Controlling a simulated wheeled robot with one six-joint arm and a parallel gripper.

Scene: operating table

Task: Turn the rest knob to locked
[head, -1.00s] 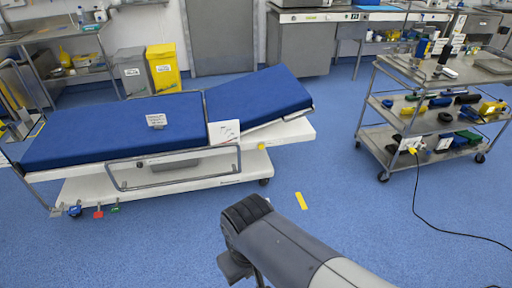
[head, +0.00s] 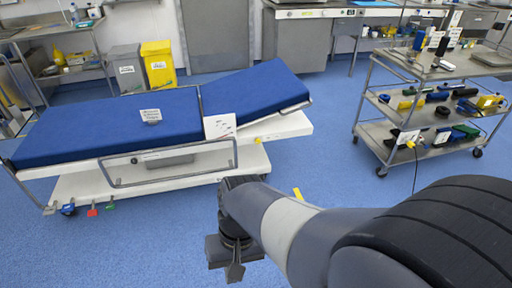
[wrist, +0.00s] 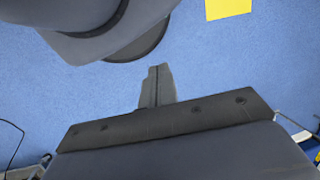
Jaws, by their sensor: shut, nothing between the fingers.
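The operating table (head: 110,170) stands at left centre in the head view, with a blue padded top (head: 130,122) and a raised right-hand section (head: 258,88). A small yellow part (head: 258,140) sits on its white side at the right; I cannot tell whether it is the rest knob or how it is set. My gripper (head: 235,272) hangs over the floor in front of the table, pointing down, apart from the table. Its fingers are closed together and empty; they also show in the wrist view (wrist: 158,72). No knob shows in the wrist view.
A white sign card (head: 220,126) stands on the table's near side. Red (head: 92,210), blue and green pedals sit low at its left end. A steel trolley (head: 420,140) with tools is at the right. A yellow floor strip (wrist: 228,8) lies near my gripper. Blue floor is open between.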

